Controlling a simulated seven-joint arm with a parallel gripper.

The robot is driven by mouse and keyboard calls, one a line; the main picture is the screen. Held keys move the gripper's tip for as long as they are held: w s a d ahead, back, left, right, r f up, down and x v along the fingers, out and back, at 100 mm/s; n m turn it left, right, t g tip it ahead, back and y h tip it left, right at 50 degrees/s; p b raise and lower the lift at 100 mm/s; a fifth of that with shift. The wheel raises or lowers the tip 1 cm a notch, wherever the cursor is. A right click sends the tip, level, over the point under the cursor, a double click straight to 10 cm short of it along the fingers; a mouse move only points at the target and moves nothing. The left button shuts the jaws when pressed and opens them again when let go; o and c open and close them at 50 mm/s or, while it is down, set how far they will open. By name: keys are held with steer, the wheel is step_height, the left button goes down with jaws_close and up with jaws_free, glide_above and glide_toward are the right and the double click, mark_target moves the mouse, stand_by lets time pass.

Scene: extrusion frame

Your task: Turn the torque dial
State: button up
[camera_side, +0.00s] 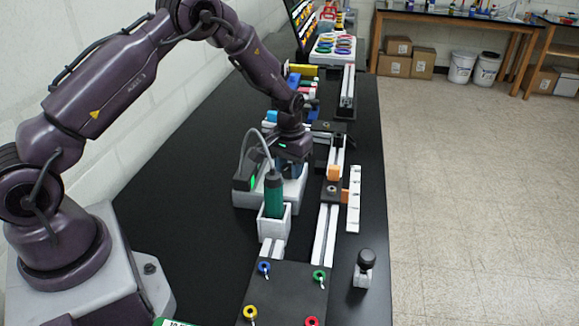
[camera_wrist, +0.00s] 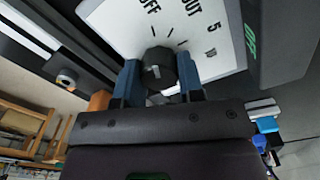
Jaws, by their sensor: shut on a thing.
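The torque dial (camera_wrist: 160,66) is a dark round knob with a light mark on its face. It sits on a white panel (camera_wrist: 112,22) printed with tick marks, "OFF", "OUT" and "5". My gripper (camera_wrist: 161,76) has one blue finger on each side of the knob and is shut on it. In the side view my gripper (camera_side: 292,152) points down over the white base unit (camera_side: 292,192), and the dial is hidden there. A dark housing with a green readout (camera_wrist: 250,38) stands beside the panel; its text is hard to read.
A green-handled driver (camera_side: 274,195) stands in a white holder (camera_side: 274,224) just in front. Aluminium rails (camera_side: 325,232) and an orange block (camera_side: 334,173) lie to the right. A dark plate with coloured rings (camera_side: 286,292) is nearer. The black table is clear at left.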

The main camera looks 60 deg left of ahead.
mark_target(289, 166)
steer(key=shift+r, duration=0.1)
stand_by(0.5)
steer(key=o, duration=0.9)
step_height(289, 166, up, 13)
steer(key=shift+f, duration=0.1)
steer(key=s+d+r+m+t, duration=0.1)
steer(key=s+d+r+t, duration=0.1)
steer(key=s+r, duration=0.3)
steer(key=s+d+r+m+t, duration=0.1)
steer(key=s+d+r, duration=0.3)
steer(key=s, duration=0.8)
steer(key=s+d+r+m+t, duration=0.2)
steer(key=s+d+r, duration=0.2)
steer(key=s+r, duration=0.3)
steer(key=shift+s+r+m+t, duration=0.1)
steer(key=shift+s+m+t, duration=0.25)
steer(key=shift+s, duration=0.9)
